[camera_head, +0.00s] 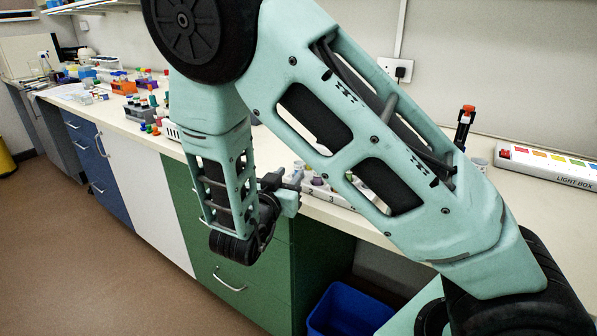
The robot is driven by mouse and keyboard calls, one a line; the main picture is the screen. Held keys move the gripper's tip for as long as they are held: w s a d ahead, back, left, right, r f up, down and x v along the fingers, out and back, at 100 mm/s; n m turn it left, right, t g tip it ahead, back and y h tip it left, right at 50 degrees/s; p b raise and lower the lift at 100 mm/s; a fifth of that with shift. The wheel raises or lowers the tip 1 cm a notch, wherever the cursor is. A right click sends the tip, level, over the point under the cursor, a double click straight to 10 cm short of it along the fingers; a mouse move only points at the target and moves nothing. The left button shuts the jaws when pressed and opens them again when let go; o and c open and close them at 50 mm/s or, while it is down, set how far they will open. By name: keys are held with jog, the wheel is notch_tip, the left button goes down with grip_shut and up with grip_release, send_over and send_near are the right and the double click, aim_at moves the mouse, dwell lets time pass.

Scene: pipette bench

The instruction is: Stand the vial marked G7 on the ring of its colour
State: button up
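My arm crosses the middle of the head view and hides much of the bench. My gripper (290,188) is at the bench's front edge, beside a white numbered block (338,198) that shows the figures 2, 3 and 4. The fingers are small and partly hidden, so I cannot tell whether they are open or hold anything. A purplish round top (317,181) shows at the block. No mark G7 can be read on any vial, and no coloured ring can be made out.
A light box (550,167) with coloured squares lies at the right. A black and orange upright tool (465,125) stands near it. Several small coloured-capped items and a grey rack (140,112) stand at the left. A blue bin (345,312) is under the bench (520,213).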

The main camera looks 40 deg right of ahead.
aim_at(297, 165)
jog(key=p+x, duration=0.1)
jog(key=x, duration=0.7)
jog(key=shift+w+f, duration=0.1)
grip_shut()
